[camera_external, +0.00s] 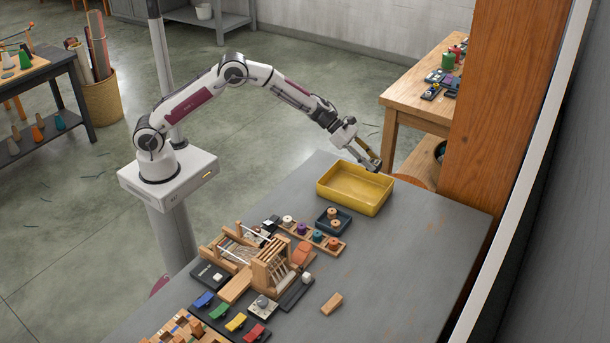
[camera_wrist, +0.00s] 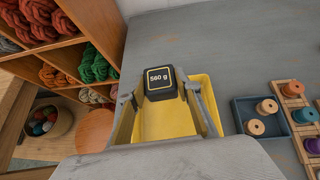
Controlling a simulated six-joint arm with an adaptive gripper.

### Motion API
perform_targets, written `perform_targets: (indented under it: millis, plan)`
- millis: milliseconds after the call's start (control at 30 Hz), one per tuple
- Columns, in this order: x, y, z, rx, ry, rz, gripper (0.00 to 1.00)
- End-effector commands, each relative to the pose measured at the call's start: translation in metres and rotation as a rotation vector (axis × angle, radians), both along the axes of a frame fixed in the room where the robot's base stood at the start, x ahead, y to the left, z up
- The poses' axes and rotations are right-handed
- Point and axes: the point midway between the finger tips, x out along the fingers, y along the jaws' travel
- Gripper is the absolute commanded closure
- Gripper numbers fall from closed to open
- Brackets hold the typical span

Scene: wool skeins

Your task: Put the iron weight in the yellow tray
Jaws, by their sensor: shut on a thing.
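The iron weight (camera_wrist: 160,82) is a dark block with a yellow-edged label reading "560 g" in the wrist view. My gripper (camera_wrist: 159,93) is shut on it, with a finger on each side. The yellow tray (camera_external: 353,203) stands at the far end of the grey table in the external view. In the wrist view the tray (camera_wrist: 207,100) shows behind and below the weight. In the external view my gripper (camera_external: 371,162) is above the tray's back edge, and the weight is hard to make out there. The tray's visible inside is empty.
A small dark blue tray (camera_external: 333,222) with wooden spools sits just in front of the yellow tray. A small wooden loom (camera_external: 262,262) and coloured pieces fill the near left of the table. A wooden shelf unit (camera_external: 505,100) stands at the right. The table's right side is mostly clear.

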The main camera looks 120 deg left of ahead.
Motion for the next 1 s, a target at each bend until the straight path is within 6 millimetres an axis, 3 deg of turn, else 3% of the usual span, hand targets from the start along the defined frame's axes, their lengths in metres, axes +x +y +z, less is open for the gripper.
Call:
perform_targets:
  millis: [267, 500, 767, 1000]
  plan:
    - [-0.060, 0.020, -0.004, -0.001, -0.003, 0.032, 1.00]
    - [-0.095, 0.013, -0.014, 0.000, -0.002, 0.018, 1.00]
    - [-0.108, -0.009, -0.029, 0.002, -0.003, -0.045, 1.00]
    - [-0.106, -0.011, -0.027, 0.003, -0.004, -0.081, 1.00]
